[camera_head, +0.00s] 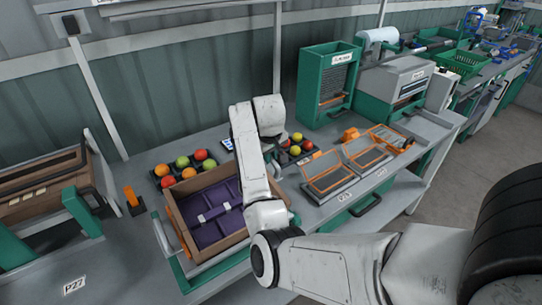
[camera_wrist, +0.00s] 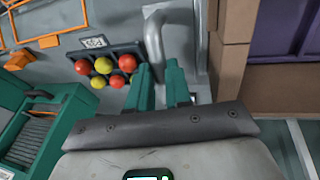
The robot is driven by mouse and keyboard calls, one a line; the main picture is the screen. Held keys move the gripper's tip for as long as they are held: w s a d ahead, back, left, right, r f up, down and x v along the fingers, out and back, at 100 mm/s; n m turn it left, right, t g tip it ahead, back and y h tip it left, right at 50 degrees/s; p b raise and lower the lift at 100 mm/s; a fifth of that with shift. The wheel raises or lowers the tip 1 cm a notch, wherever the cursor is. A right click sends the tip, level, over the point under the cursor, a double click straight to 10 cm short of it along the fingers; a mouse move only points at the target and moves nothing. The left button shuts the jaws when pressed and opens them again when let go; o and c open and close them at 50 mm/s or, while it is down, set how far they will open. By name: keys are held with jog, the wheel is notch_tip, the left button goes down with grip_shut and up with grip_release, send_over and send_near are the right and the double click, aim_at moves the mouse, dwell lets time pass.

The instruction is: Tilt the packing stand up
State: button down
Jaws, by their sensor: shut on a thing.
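The packing stand (camera_head: 178,272), a grey and green frame, is at the left front of the bench. It carries an open brown carton (camera_head: 178,226) with a purple tray (camera_head: 208,226) inside. The carton looks low and near flat; I cannot tell its exact tilt. In the wrist view the carton (camera_wrist: 234,60) is at the right. My gripper (camera_wrist: 159,82) has its green fingers closed around the lower end of a bent grey tube handle (camera_wrist: 154,35) beside the carton. In the head view my arm hides the gripper and handle.
Orange-framed grey pads (camera_head: 328,175) lie to the right. A green cabinet (camera_head: 327,85) stands behind.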

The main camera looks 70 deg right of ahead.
jog(key=c, duration=1.1)
grip_release()
jog(key=shift+r, duration=0.1)
jog(key=shift+o, duration=0.2)
jog(key=v, duration=1)
jog(key=shift+s+r+b, duration=0.15)
jog(key=shift+r+b, duration=0.25)
jog(key=shift+a, duration=0.1)
